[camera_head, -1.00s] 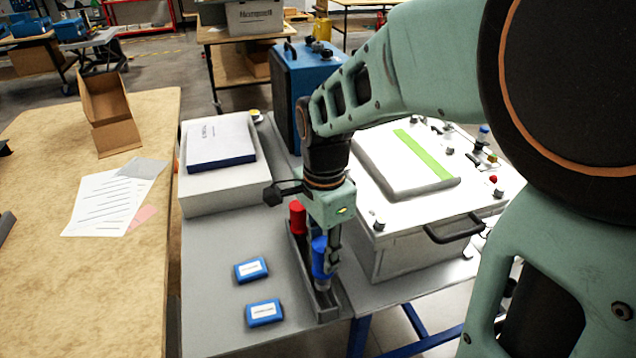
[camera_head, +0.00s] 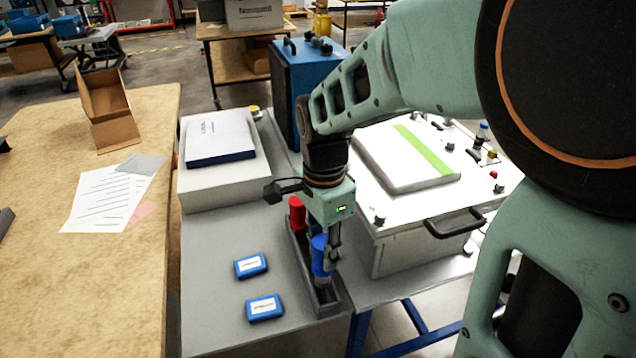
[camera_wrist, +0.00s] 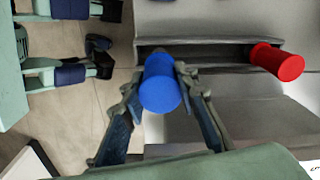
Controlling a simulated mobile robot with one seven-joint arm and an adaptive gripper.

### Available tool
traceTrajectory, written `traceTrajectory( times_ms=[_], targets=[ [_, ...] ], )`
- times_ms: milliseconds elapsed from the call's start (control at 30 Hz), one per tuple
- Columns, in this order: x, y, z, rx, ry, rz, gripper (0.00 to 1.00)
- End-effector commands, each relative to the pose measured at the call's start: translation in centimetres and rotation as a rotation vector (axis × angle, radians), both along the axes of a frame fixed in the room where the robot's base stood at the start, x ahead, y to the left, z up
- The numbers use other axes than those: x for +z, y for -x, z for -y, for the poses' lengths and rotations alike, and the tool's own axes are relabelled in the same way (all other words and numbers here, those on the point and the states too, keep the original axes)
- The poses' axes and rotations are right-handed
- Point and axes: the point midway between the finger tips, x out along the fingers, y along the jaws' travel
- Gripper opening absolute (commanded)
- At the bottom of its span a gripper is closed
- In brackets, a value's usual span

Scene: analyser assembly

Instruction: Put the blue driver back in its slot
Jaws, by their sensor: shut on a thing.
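The blue driver (camera_head: 319,254) is upright between the fingers of my gripper (camera_head: 332,250), which is shut on its handle. In the wrist view the blue handle (camera_wrist: 161,88) sits between the two fingertips (camera_wrist: 160,75), over the left end of the grey rack (camera_wrist: 215,45). In the head view the rack (camera_head: 326,302) is a long narrow holder on the grey table. The red driver (camera_head: 297,212) stands in the rack's far part and also shows in the wrist view (camera_wrist: 277,62). The blue driver's lower end is at the rack; how deep it sits is hidden.
Two blue boxes (camera_head: 250,265) (camera_head: 264,308) lie left of the rack. A white case with a black handle (camera_head: 455,228) stands close on the right. A white box with a book (camera_head: 219,142) is behind left. Bare grey table (camera_head: 215,290) lies at the left.

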Motion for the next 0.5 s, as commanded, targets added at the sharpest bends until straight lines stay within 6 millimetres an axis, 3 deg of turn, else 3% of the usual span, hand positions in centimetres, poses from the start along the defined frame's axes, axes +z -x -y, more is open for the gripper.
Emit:
traceTrajectory(
  times_ms=[500],
  targets=[
    [-1.7,0.0,0.0,0.000,0.000,0.000,0.00]
  ],
)
